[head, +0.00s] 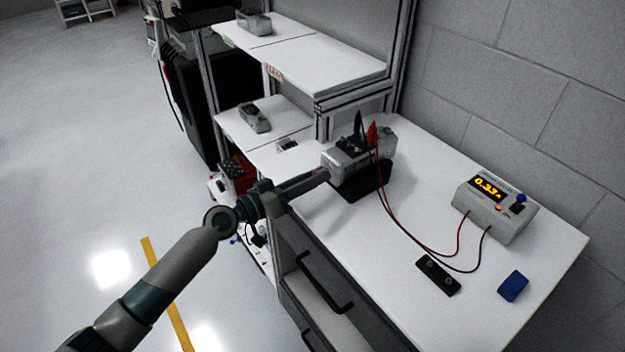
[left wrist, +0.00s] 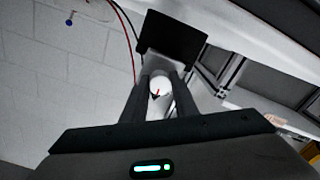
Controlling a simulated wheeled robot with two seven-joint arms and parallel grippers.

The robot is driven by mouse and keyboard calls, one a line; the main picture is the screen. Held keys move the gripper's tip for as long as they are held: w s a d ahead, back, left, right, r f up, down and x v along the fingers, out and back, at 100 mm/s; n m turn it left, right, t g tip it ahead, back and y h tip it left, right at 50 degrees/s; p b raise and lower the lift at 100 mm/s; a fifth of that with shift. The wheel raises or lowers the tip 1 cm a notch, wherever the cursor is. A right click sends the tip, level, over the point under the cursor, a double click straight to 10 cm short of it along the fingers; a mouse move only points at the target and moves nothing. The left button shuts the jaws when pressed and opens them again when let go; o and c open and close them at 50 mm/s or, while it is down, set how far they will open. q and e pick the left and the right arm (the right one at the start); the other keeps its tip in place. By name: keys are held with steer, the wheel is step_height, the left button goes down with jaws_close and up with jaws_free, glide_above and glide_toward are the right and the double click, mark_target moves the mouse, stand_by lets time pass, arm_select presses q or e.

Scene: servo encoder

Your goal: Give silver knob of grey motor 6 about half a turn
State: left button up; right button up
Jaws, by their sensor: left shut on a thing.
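A grey motor (head: 362,152) sits on a black stand (head: 362,187) on the white workbench. My left arm reaches in from the left, and my left gripper (head: 325,175) is at the motor's near left end. In the left wrist view a round silver knob (left wrist: 159,86) with a red mark lies between the fingers of my left gripper (left wrist: 160,88), which are shut on it. In the head view the knob is hidden by the gripper. No number can be read on the motor. My right gripper is not in view.
A red clip (head: 373,133) and a black clip stand on the motor, with wires running to a meter (head: 497,208) reading about 0.33. A black strip (head: 438,275) and a blue block (head: 513,286) lie on the bench.

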arm_select(q)
steer(key=n, duration=0.4)
steer(key=shift+r+n, duration=0.15)
steer(key=shift+n, duration=0.15)
steer(key=n+p, duration=0.1)
steer(key=n, duration=0.4)
stand_by(0.4)
steer(key=o, duration=1)
steer(key=shift+o, duration=0.3)
steer(key=shift+s, duration=0.1)
